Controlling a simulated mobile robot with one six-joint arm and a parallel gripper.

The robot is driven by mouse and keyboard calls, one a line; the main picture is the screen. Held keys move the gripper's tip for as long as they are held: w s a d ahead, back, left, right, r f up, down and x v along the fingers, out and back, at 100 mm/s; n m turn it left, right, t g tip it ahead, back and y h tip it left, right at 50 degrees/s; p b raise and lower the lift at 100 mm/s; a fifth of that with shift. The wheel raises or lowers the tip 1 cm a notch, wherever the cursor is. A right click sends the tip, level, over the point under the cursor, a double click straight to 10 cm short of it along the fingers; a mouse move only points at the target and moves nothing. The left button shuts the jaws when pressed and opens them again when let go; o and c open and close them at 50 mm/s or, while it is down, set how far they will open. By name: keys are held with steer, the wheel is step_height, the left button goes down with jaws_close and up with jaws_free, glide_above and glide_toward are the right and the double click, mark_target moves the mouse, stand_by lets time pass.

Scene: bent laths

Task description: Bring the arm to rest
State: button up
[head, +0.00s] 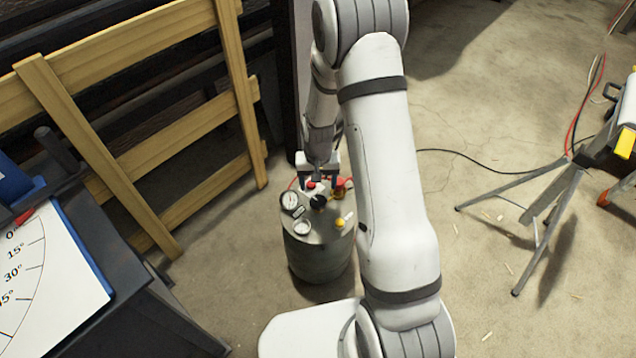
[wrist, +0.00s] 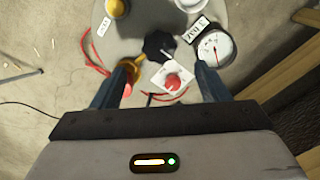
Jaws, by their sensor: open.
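My gripper (head: 318,182) hangs low over the top of a grey tank with gauges (head: 318,262), its fingers pointing down. In the wrist view my gripper (wrist: 158,92) is open, with one dark finger on each side. A red knob on a white plate (wrist: 173,81) shows between the fingers, and I see no contact with it. A black knob (wrist: 158,46) is just beyond it. A round white gauge (wrist: 214,48) is beside the right finger. A yellow fitting (wrist: 130,70) is close to the left finger. My arm hides part of the tank's right side in the head view.
A wooden frame (head: 150,160) stands to the left, close to the tank. A dark bench with an angle-marked white board (head: 45,275) is at the lower left. A tripod stand (head: 545,205) is at the right, with a black cable (head: 470,160) on the floor. Floor between is mostly clear.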

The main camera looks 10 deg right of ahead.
step_height(320, 180, up, 16)
steer(key=s+p, duration=0.2)
steer(key=p, duration=0.4)
steer(key=s+r+t+p, duration=0.1)
steer(key=s+r+p, duration=0.4)
steer(key=r, duration=0.6)
steer(key=s+d+r+n+p, duration=0.1)
steer(key=s+r+p, duration=0.4)
steer(key=s+r, duration=0.3)
steer(key=s+r+n+t+p, duration=0.1)
steer(key=s+r+p, duration=0.3)
steer(key=r, duration=1)
steer(key=s, duration=0.2)
steer(key=shift+s+d+t+p, duration=0.3)
steer(key=shift+s+d+p, duration=0.05)
steer(key=shift+s+p, duration=0.05)
